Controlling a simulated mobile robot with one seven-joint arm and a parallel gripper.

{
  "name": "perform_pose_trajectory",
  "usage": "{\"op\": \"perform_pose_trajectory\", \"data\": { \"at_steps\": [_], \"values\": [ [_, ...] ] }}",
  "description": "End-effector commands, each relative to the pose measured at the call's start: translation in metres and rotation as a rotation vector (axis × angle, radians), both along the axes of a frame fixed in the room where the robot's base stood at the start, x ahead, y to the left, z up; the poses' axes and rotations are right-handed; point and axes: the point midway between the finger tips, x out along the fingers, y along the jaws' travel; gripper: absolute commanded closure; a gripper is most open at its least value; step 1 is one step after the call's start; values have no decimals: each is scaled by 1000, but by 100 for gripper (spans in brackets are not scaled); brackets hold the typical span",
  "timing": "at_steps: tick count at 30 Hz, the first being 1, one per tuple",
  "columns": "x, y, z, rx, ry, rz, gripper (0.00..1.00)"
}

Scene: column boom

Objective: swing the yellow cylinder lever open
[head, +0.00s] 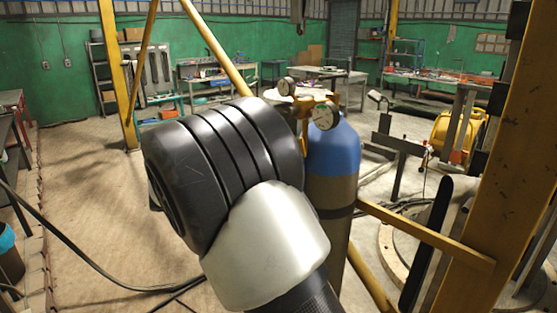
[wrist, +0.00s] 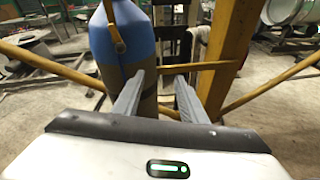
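A gas cylinder (head: 333,175) with a blue top and grey-brown body stands upright right of my arm in the head view. It also shows left of centre in the wrist view (wrist: 131,43). A yellow part that looks like the lever (wrist: 112,28) hangs down its blue side, with a rounded end. In the head view, yellow fittings (head: 304,112) and a round gauge (head: 325,116) sit at its top. My gripper (wrist: 159,77) is open and empty in the wrist view, below and right of the lever and apart from it. My arm hides the gripper in the head view.
Yellow beams stand around the cylinder, including a thick post (head: 502,160) at right and a crossbar (head: 425,232). A black cable (head: 100,281) lies on the floor at left. Workbenches (head: 205,82) line the back wall. The floor at left is mostly clear.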

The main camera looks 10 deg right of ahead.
Motion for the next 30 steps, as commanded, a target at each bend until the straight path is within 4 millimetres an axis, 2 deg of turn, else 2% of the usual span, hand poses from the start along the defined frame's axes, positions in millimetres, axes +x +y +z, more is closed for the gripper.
{"op": "perform_pose_trajectory", "data": {
  "at_steps": [1, 3, 6, 9, 14, 30],
  "values": [
    [10, 24, -4, -91, 14, 52, 62],
    [21, 48, -4, -191, 22, 104, 62],
    [28, 70, -3, -277, 26, 149, 62],
    [32, 76, -3, -310, 26, 163, 62],
    [42, 60, -2, -311, 27, 159, 62],
    [109, -34, -2, -307, 27, 158, 62]
  ]
}}
